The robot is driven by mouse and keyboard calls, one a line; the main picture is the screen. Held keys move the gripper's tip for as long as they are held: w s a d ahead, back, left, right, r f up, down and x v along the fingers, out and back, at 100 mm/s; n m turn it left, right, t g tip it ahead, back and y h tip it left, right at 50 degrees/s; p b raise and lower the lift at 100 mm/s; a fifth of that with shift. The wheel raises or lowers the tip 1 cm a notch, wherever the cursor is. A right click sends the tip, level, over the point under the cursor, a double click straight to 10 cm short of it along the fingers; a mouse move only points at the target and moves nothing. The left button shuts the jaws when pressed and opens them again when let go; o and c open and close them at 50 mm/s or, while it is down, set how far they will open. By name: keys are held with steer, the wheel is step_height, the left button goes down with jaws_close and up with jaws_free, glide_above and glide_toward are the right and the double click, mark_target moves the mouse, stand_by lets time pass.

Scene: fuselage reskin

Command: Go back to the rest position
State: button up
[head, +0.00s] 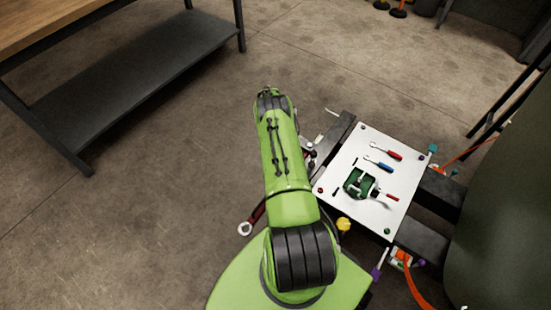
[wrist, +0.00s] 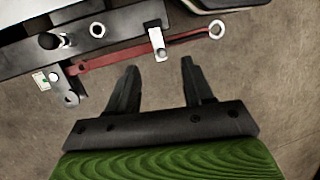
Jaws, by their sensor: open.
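My gripper (wrist: 158,80) shows in the wrist view with its two dark fingers apart and nothing between them. Bare concrete floor lies beneath it. A red-handled wrench (wrist: 140,54) lies just beyond the fingertips, apart from them. In the head view my green arm stretches away from the green base, and its far end is near the middle of the picture. My fingers cannot be made out in the head view.
A white panel (head: 345,205) right of my arm carries a red tool (head: 388,151), a blue tool (head: 379,164) and a green device (head: 359,183). A workbench (head: 120,90) stands at the upper left. A large dark curved body (head: 505,230) is at the right. Open floor lies left of my arm.

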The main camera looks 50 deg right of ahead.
stand_by(0.4)
steer(key=w+a+r+t+h, duration=0.1)
steer(key=w+a+r, duration=0.15)
steer(key=r, duration=0.55)
steer(key=w+a+r, duration=0.1)
steer(key=w+r, duration=0.3)
steer(key=r, duration=0.4)
steer(key=a+r+t+h, duration=0.1)
steer(key=a+r, duration=0.4)
steer(key=r, duration=0.4)
steer(key=a+r+t, duration=0.2)
steer(key=a+r, duration=0.3)
steer(key=r, duration=0.3)
steer(key=s+a+r+t, duration=0.2)
steer(key=s+a+r, duration=0.7)
steer(key=a+r, duration=0.2)
steer(key=s+a+t, duration=0.1)
steer(key=s+a, duration=0.3)
steer(key=s, duration=0.3)
steer(key=s+a+t, duration=0.2)
steer(key=s+a, duration=0.1)
steer(key=s, duration=0.5)
step_height(320, 180, up, 15)
steer(key=p, duration=1.4)
steer(key=shift+m+p, duration=0.3)
steer(key=shift+p, duration=0.1)
steer(key=shift+w, duration=0.1)
